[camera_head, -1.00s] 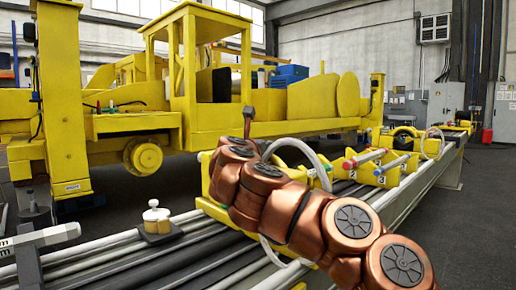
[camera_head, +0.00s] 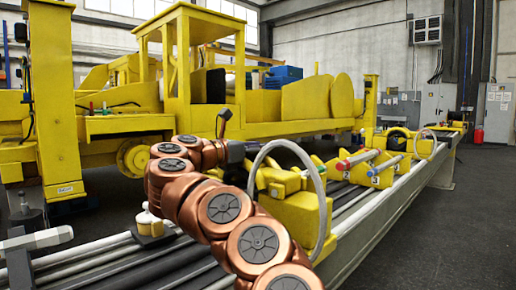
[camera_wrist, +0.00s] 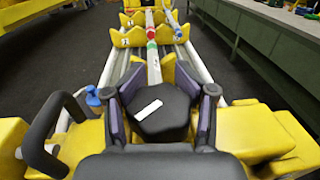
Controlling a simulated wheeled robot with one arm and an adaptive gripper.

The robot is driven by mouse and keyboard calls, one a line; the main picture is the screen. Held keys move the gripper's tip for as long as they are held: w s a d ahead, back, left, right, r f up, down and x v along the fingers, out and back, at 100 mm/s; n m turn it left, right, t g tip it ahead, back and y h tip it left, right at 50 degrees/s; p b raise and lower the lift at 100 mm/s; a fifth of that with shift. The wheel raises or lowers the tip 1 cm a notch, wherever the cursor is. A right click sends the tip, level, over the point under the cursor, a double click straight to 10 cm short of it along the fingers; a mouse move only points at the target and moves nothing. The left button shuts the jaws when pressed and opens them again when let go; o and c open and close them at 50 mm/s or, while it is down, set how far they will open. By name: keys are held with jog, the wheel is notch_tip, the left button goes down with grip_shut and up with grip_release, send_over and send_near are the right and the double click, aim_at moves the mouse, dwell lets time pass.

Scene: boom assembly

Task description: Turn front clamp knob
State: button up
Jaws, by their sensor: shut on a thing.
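The front clamp knob (camera_wrist: 163,110) is a black, many-sided knob with a white bar mark, at the middle of the wrist view. My gripper (camera_wrist: 161,100) has one finger on each side of it and is shut on it. The white bar lies slanted, its right end higher. In the head view my copper arm reaches to the yellow clamp (camera_head: 298,212) on the rails, and its dark wrist points right at the clamp. The knob and fingertips cannot be made out there.
A large grey hoop (camera_head: 323,190) stands around the clamp. A black handle (camera_wrist: 38,135) and a blue knob (camera_wrist: 93,97) are left of the fingers. Yellow notched supports (camera_wrist: 128,38) with coloured rods lie beyond. A white-topped piece (camera_head: 149,222) stands on the rails.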

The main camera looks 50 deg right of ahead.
jog(key=shift+a+m+g, duration=0.1)
jog(key=shift+m+g, duration=0.2)
jog(key=shift+g, duration=0.4)
jog(key=shift+m+g+y+p, duration=0.35)
jog(key=shift+m+g, duration=0.15)
jog(key=shift+g, duration=0.1)
jog(key=shift+r+g, duration=0.1)
jog(key=shift+g, duration=0.2)
jog(key=shift+s+a+m+g+y+p, duration=0.15)
jog(key=shift+m+g+y+p, duration=0.2)
jog(key=shift+m+g+p, duration=0.5)
jog(key=shift+p, duration=0.5)
jog(key=m+g+p, duration=0.1)
jog(key=p, duration=0.1)
jog(key=g+y+p, duration=0.1)
jog(key=g+p, duration=0.1)
jog(key=p, duration=0.1)
jog(key=shift+s+a+r+m, duration=0.1)
jog(key=shift+s+r+m, duration=0.1)
jog(key=shift+r+m, duration=0.15)
jog(key=shift+y+p, duration=0.3)
jog(key=shift+p, duration=0.35)
jog(key=shift+s+a+f+m+g+y+p, duration=0.15)
jog(key=shift+m+g+y+p, duration=0.65)
jog(key=shift+p, duration=1.1)
